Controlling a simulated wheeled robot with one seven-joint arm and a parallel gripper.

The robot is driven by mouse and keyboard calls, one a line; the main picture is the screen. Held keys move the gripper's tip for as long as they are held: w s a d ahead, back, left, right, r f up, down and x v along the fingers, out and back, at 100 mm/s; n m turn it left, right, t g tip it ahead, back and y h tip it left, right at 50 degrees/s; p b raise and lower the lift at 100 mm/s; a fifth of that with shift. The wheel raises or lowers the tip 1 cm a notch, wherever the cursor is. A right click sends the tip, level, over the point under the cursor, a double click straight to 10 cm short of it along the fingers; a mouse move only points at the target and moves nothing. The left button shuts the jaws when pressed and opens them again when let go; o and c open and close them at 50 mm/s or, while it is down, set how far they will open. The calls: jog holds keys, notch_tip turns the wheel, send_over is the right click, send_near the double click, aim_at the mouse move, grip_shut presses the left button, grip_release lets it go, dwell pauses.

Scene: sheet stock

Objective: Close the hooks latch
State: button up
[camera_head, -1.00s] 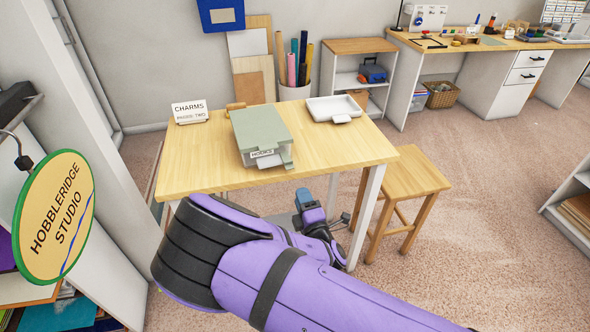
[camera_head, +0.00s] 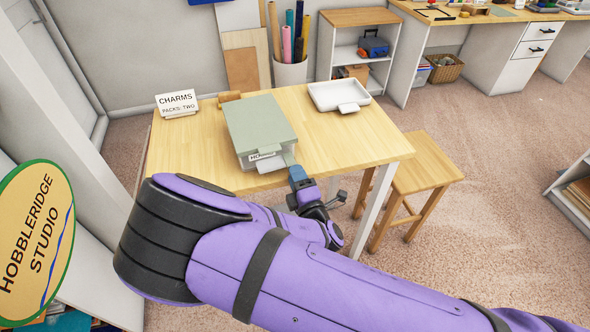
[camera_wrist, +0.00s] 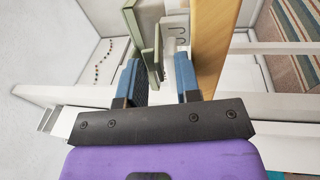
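The grey-green hooks box (camera_head: 262,122) sits on the wooden table, its HOOKS label (camera_head: 262,156) on the front, partly hidden. Its latch, a small grey-green flap (camera_head: 289,157), sticks out at the front right corner. My gripper (camera_head: 297,174) is at the table's front edge, just below the latch. In the wrist view my gripper's (camera_wrist: 160,72) two blue fingers stand apart. A narrow green piece, seemingly the latch flap (camera_wrist: 158,52), shows between them, nearer the left finger. I cannot tell whether it touches. The box (camera_wrist: 145,22) shows beyond the fingers.
The wooden table's (camera_head: 350,140) edge lies close to my right finger in the wrist view. A white tray (camera_head: 325,100), a CHARMS sign (camera_head: 177,103) and a small wooden piece (camera_head: 229,97) stand on the table. A wooden stool (camera_head: 425,165) is at the right.

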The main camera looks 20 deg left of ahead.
jog(key=shift+c, duration=0.5)
grip_shut()
